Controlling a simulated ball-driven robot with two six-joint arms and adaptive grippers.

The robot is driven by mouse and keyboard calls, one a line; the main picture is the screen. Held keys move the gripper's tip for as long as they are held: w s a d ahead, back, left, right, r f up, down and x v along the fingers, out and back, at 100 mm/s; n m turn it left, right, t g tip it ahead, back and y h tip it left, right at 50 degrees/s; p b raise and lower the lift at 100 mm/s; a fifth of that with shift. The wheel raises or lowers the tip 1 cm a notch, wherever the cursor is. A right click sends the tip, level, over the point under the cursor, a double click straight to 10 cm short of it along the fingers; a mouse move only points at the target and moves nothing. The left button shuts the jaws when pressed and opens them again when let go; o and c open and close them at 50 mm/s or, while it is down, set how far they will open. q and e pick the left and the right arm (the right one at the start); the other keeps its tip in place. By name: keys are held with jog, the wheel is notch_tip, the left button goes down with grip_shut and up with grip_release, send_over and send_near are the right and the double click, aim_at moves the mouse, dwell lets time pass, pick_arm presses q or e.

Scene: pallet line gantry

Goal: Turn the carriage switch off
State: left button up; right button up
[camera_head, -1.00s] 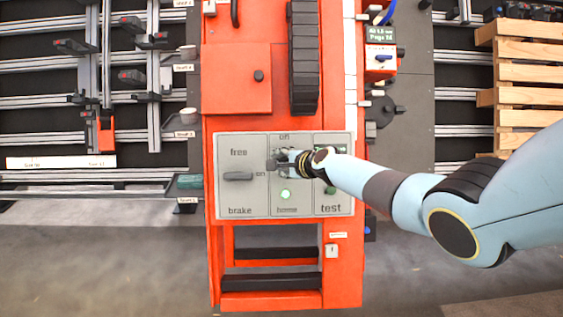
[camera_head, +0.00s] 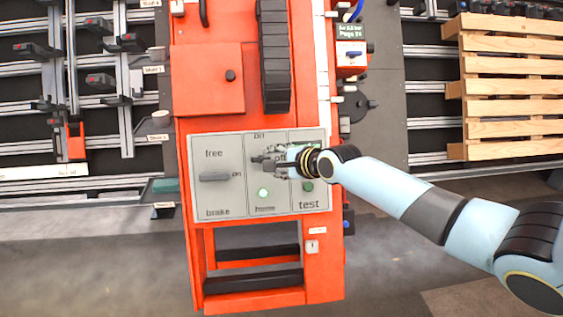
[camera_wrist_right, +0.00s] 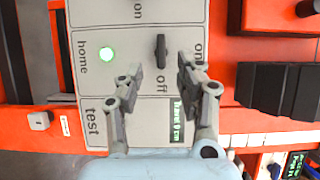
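The carriage switch (camera_wrist_right: 160,50) is a dark knob on the grey panel (camera_head: 222,147) of the red column. In the right wrist view its handle lies in line with the word "off", and another "on" label is off to its side. I cannot tell which end of the handle is the pointer. My right gripper (camera_wrist_right: 160,76) is open, with one finger on each side of the "off" label and the knob just beyond the fingertips. No contact shows. In the head view the right gripper (camera_head: 272,160) partly covers the knob. My left gripper is not in view.
The panel also has a free/brake lever (camera_head: 215,177), a lit green home button (camera_head: 263,193) and a green test button (camera_head: 308,186). A black cable chain (camera_head: 274,60) runs above.

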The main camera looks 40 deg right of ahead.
jog(key=shift+v, duration=1.2)
jog(key=shift+f, duration=0.1)
jog(key=s+a+f+n+g, duration=0.2)
jog(key=s+f+g, duration=0.1)
jog(key=s+f, duration=1.1)
jog(key=s+a+f+n+g, duration=0.2)
jog(key=s+f+g, duration=0.2)
jog(key=s+f, duration=0.9)
jog(key=s+a+f+n+g, duration=0.1)
jog(key=s+f+n, duration=0.3)
jog(key=s, duration=0.5)
jog(key=s+a+f+n+g, duration=0.2)
jog(key=s+f+n, duration=0.3)
jog(key=s+n, duration=0.2)
jog(key=s+a+f+n+g+h, duration=0.1)
jog(key=s+f+n, duration=0.3)
jog(key=s, duration=0.7)
jog(key=shift+s+a+f+n+g, duration=0.35)
jog(key=shift+a+n+g, duration=0.3)
jog(key=shift+n, duration=0.45)
